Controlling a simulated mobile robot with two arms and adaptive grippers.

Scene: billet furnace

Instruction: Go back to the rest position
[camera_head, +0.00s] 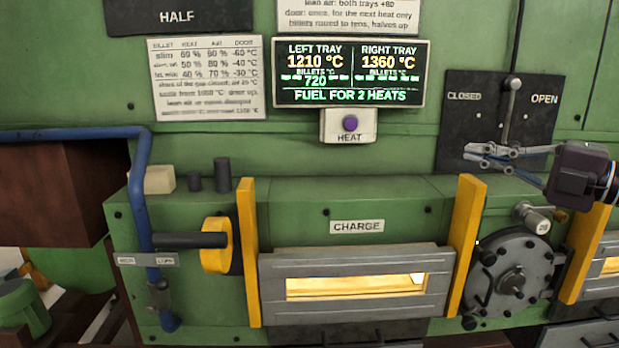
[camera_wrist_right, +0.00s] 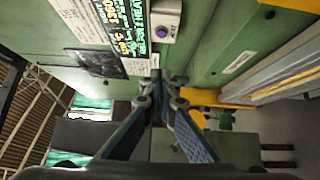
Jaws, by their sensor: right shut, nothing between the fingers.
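My right gripper (camera_head: 478,156) comes in from the right in the head view, its fingers pointing left in front of the black CLOSED/OPEN plate (camera_head: 455,120). Its fingers are shut and empty. In the right wrist view the two blue fingers (camera_wrist_right: 157,88) meet at their tips with nothing between them. The HEAT button (camera_head: 349,123), purple on a white box, is to the left of the fingertips and apart from them; it also shows in the right wrist view (camera_wrist_right: 166,31). My left gripper is in neither view.
The furnace display (camera_head: 350,105) reads left tray 1210 °C, right tray 1360 °C, fuel for 2 heats. Below is the CHARGE door (camera_head: 355,307) with a glowing slot. Yellow posts (camera_head: 466,230), a round dial cover (camera_head: 512,275) and a blue pipe (camera_head: 140,190) stand out from the front.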

